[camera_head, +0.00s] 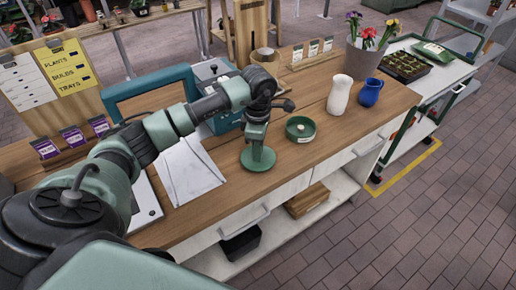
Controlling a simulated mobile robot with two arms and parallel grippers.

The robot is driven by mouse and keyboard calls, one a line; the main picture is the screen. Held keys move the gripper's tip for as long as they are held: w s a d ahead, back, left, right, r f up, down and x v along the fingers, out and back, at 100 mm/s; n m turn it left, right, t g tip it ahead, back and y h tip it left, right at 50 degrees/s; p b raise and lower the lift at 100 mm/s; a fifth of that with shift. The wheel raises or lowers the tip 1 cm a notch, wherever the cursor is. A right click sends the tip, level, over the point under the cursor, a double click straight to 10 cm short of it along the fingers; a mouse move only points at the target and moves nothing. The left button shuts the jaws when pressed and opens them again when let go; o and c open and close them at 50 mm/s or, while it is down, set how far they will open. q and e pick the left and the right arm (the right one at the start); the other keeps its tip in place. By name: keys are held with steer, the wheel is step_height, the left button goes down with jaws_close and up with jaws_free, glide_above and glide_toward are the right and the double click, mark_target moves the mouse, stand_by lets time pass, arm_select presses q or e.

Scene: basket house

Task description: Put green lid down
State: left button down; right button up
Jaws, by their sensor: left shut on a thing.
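The green lid (258,159) is a flat, round disc at or just above the wooden counter (290,172), near its front edge; I cannot tell if it touches the wood. My left gripper (257,145) points straight down and is shut on the lid from above, hiding the lid's middle. A round green container (300,127) with a pale label stands on the counter just right of and behind the lid, apart from it. My right gripper is not in view.
A white vase (339,95) and a blue jug (371,92) stand to the right. Papers (188,172) lie to the left of the lid. A teal register (225,116) stands behind the arm. The wood between lid and vase's front is mostly clear.

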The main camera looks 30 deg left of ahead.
arm_select(q)
steer(key=shift+f, duration=0.15)
steer(key=c, duration=1.3)
jaws_free()
steer(key=shift+r, duration=0.2)
step_height(320, 180, up, 12)
steer(key=b, duration=0.3)
